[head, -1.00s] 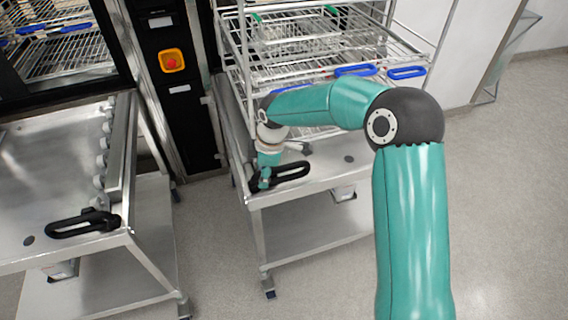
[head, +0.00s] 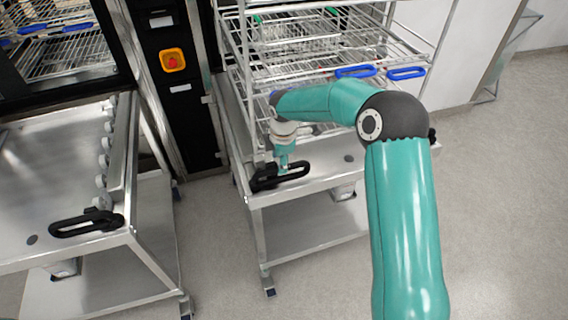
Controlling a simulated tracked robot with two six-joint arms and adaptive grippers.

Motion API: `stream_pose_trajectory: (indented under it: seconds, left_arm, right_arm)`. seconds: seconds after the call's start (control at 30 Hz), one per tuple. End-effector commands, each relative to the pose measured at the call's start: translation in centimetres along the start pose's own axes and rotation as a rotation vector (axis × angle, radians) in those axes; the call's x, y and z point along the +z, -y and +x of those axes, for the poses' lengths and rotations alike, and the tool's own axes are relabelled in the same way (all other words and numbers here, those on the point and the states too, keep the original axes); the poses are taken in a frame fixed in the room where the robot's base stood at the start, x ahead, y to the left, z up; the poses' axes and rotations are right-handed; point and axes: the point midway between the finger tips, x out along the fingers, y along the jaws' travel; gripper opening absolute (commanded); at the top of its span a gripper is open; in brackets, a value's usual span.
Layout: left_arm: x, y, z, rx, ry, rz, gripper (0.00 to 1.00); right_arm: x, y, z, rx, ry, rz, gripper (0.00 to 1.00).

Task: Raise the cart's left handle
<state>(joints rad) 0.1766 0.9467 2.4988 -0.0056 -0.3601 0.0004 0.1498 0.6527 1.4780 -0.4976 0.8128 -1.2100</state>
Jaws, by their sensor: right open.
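The cart (head: 258,198) is a steel trolley standing in the middle, loaded with wire racks. Its left handle (head: 298,174) is a black loop at the front left corner of its top. The loop lies low, about level with the cart top, and points right from its black mount (head: 262,180). My right gripper (head: 284,168) is open and points down at the loop's left part, close to the mount. It partly covers the handle; I cannot tell whether it touches it. My left gripper is not in view.
Wire racks (head: 330,62) with blue handles (head: 356,71) rise just behind my right gripper. A second steel trolley (head: 60,180) with a black handle (head: 85,224) stands at left. A black panel with an orange-framed red button (head: 173,61) is between them. Floor is free at right.

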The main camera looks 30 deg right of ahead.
Motion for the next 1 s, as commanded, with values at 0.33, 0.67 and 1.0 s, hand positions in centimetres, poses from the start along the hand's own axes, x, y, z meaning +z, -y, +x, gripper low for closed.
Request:
stream_pose_trajectory:
  seconds: [0.33,0.67,1.0]
  left_arm:
    - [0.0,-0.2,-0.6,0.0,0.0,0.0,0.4]
    - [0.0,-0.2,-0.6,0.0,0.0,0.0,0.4]
    - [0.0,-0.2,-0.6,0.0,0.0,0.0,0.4]
  right_arm:
    - [0.1,0.0,4.1,0.0,0.001,0.002,0.49]
    - [0.1,0.0,4.4,0.001,0.0,0.002,0.49]
    - [0.1,0.1,4.4,-0.002,0.0,0.002,0.0]
